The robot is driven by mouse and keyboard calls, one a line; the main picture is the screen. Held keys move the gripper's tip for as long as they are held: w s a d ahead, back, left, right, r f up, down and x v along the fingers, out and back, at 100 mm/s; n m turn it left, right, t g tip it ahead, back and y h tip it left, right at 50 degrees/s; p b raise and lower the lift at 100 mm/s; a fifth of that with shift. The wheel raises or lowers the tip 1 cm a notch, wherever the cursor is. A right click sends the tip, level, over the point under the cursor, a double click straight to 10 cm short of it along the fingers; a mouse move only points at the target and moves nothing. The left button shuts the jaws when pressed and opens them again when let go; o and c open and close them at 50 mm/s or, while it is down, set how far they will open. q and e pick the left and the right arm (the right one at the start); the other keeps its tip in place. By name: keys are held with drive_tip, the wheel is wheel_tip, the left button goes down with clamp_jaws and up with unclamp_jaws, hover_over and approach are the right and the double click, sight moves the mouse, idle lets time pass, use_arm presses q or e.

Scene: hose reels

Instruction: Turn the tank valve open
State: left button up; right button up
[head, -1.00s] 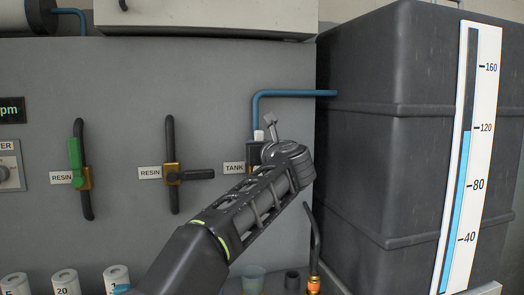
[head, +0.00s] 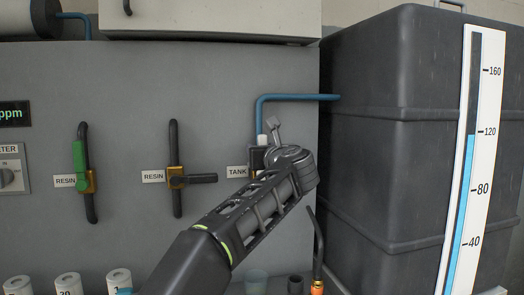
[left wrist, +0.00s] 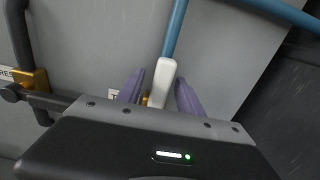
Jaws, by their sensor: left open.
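The tank valve's white lever (head: 262,139) shows only its top in the head view, beside the TANK label (head: 237,172). My left arm's wrist hides the rest. In the left wrist view the white lever (left wrist: 162,82) stands roughly upright, in line with the blue pipe, with a bit of brass at its lower end. My left gripper (left wrist: 159,77) is open, its purple fingers on either side of the lever with gaps showing. Its fingers are hidden in the head view. My right gripper is in neither view.
Two resin valves sit left on the grey panel: one with a green upright lever (head: 79,160), one with a dark sideways lever (head: 203,178). A large dark tank (head: 365,130) with a level gauge (head: 472,160) stands right. White cups (head: 119,279) line the bottom.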

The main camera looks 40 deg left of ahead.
use_arm(q)
drive_tip(key=b+v, duration=0.1)
drive_tip(key=v, duration=0.6)
drive_tip(key=shift+s+d, duration=0.2)
drive_tip(key=shift+d, duration=0.15)
